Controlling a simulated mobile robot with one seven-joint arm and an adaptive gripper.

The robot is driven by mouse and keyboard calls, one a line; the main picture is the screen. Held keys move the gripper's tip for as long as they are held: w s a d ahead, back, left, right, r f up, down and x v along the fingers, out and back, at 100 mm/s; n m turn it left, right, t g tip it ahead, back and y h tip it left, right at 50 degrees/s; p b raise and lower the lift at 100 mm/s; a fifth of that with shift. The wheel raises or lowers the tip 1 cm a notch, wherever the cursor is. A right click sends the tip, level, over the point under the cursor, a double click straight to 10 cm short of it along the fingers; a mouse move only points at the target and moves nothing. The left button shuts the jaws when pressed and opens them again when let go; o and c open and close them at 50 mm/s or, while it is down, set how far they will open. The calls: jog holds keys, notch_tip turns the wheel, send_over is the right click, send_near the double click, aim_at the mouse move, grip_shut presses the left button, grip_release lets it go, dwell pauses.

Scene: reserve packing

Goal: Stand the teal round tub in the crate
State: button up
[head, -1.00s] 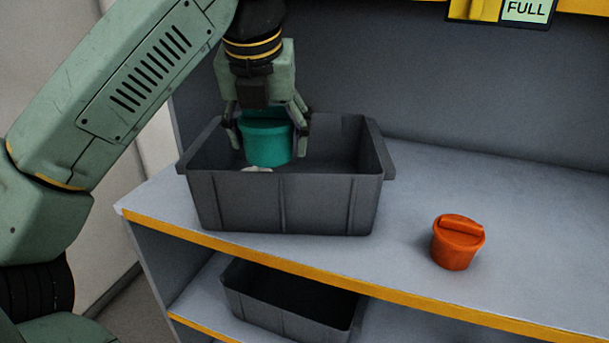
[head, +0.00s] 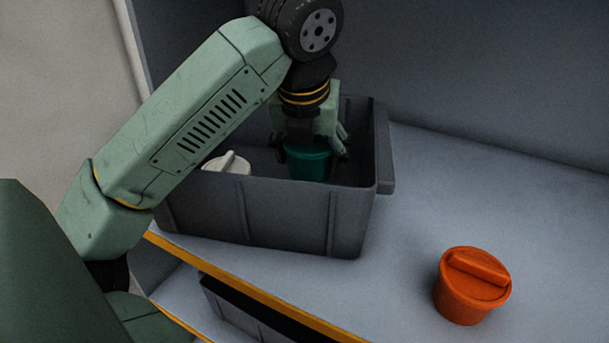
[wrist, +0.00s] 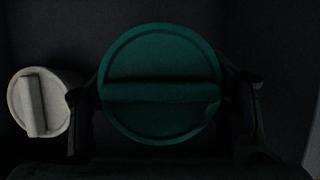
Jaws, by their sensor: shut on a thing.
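The teal round tub (head: 309,164) is inside the grey crate (head: 255,220), toward its right part, and looks upright. My gripper (head: 314,150) reaches down into the crate and is shut on the tub. In the wrist view the tub's round lid with its bar handle (wrist: 160,85) fills the middle, with a finger (wrist: 85,105) on its left side and another (wrist: 240,105) on its right. The crate's front wall hides the tub's base in the head view, so I cannot tell whether it touches the crate floor.
A white lidded tub (head: 227,163) stands in the crate left of the teal tub; it also shows in the wrist view (wrist: 40,102). An orange tub (head: 472,286) stands on the shelf (head: 420,220) at the right. Another crate (head: 262,325) is on the lower shelf.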

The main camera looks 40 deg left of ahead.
aim_at(307, 150)
jog(key=shift+f+p, duration=0.35)
jog(key=shift+f, duration=2.15)
jog(key=shift+f+b, duration=0.25)
jog(key=shift+b, duration=0.05)
jog(key=o, duration=1.2)
jog(key=shift+r, duration=0.1)
jog(key=shift+r, duration=0.1)
jog(key=shift+r+p, duration=0.2)
jog(key=shift+p, duration=0.25)
jog(key=b+v, duration=0.1)
jog(key=v, duration=1)
jog(key=shift+s+d+r+b, duration=0.1)
jog(key=shift+d+r+b, duration=0.05)
jog(key=shift+r+b, duration=0.2)
